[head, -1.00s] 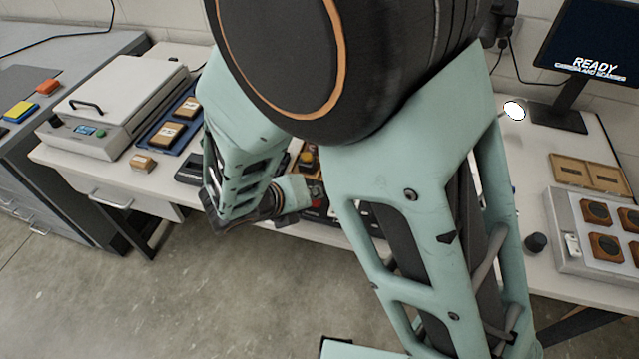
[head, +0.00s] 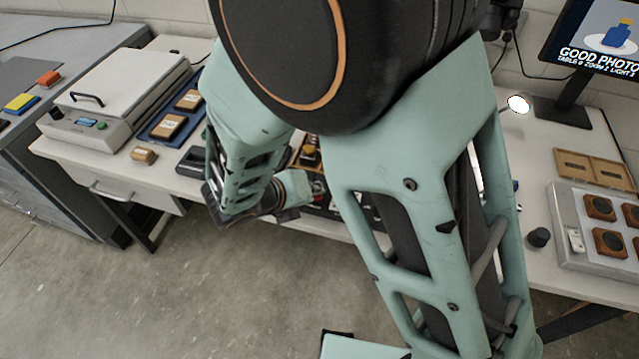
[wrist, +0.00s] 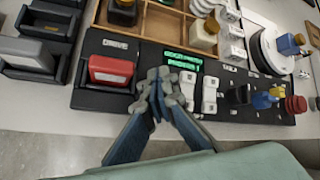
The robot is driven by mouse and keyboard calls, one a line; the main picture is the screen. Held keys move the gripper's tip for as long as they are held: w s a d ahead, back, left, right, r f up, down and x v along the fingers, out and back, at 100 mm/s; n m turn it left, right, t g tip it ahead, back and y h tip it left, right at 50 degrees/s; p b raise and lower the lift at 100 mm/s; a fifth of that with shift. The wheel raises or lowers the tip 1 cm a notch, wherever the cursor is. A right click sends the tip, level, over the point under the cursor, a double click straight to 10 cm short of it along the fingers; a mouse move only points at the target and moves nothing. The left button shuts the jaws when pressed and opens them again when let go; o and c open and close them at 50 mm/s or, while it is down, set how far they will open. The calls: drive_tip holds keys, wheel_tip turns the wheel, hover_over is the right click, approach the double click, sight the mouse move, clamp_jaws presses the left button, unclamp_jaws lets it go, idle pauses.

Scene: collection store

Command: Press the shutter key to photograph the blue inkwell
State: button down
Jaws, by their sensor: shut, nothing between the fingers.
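My gripper (wrist: 157,82) is shut and empty, its fingertips low over the black control panel (wrist: 110,100), between a red block in a slot and the white keys (wrist: 198,95). I cannot tell which key is the shutter key; the fingertips may hide it, and contact is unclear. The blue inkwell (wrist: 290,43) stands on the white round turntable at the right of the wrist view. The monitor (head: 600,45) in the head view shows a picture of a blue bottle and the words "GOOD PHOTO". A small green display (wrist: 182,63) on the panel is lit.
The red block (wrist: 110,70) sits under the label "DRIVE". A wooden compartment tray (wrist: 165,22) holding bottles lies behind the panel. Blue, yellow and red knobs (wrist: 262,101) stand at the panel's right. A white lidded machine (head: 115,100) is at the left in the head view.

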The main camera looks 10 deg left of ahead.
sight(315, 197)
drive_tip(key=shift+r+p, duration=0.85)
drive_tip(key=shift+r, duration=0.1)
wheel_tip(315, 197, up, 5)
drive_tip(key=p, duration=0.5)
idle(0.6)
